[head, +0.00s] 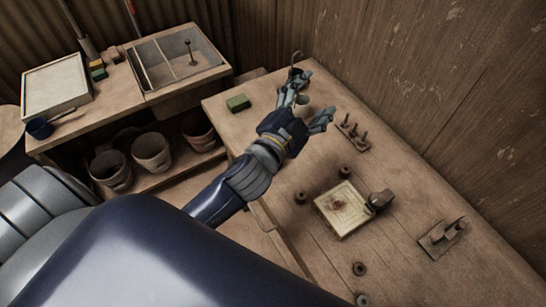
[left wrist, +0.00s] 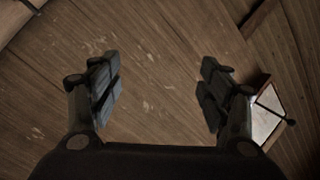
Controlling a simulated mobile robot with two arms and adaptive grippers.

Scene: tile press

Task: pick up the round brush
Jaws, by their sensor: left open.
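I cannot make out the round brush for certain in either view. My left gripper (head: 315,94) is over the far end of the workbench (head: 235,107) in the head view, its fingers spread. In the left wrist view the two fingers (left wrist: 160,84) stand wide apart with nothing between them. A small dark object with a thin hooked stem (head: 297,72) is just beyond the fingers, partly hidden by them. A small round cup-like thing (head: 302,99) shows between the fingers; I cannot tell if they touch it. My right gripper is not in view.
A tile in a frame (head: 343,209) and a metal stand (head: 442,238) are nearer. Wooden walls border the bench. Several pots (head: 151,152) stand on a lower shelf.

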